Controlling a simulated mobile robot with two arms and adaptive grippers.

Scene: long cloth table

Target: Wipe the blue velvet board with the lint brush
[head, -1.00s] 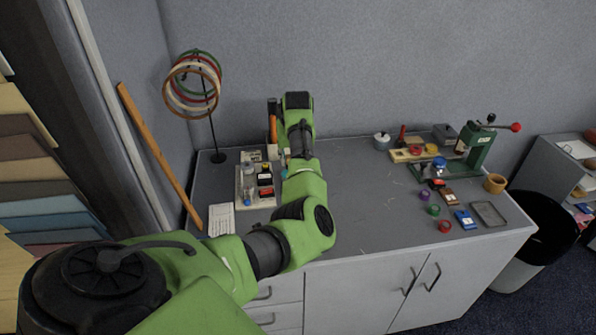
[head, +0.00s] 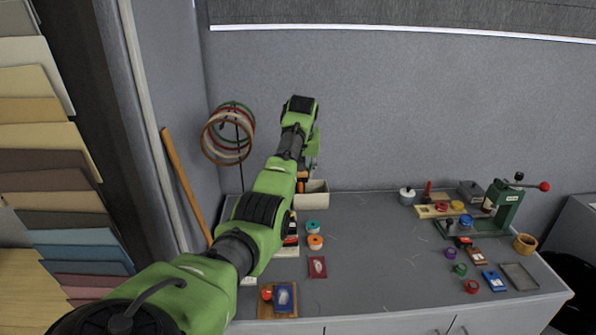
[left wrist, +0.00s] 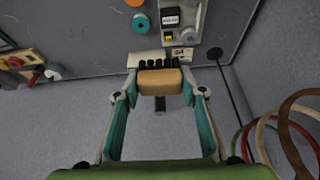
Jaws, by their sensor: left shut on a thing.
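My left gripper (left wrist: 160,85) is shut on a tan wooden piece with a dark stub, which looks like the lint brush (left wrist: 165,82); its bristle face is not clear. In the head view, my left gripper (head: 308,162) is mostly hidden by its own arm, above the back left of the table, with a bit of orange-tan showing by it. The blue velvet board (head: 285,297), with a pale patch, lies on a brown base near the front edge, well apart from the gripper. My right gripper is not in view.
A pale open box (head: 313,194) stands below the gripper. Teal and orange rolls (head: 314,235) and a red card (head: 318,267) lie right of my arm. A hoop stand (head: 232,135) is at the left. A green press (head: 505,208) is at the right. The middle is clear.

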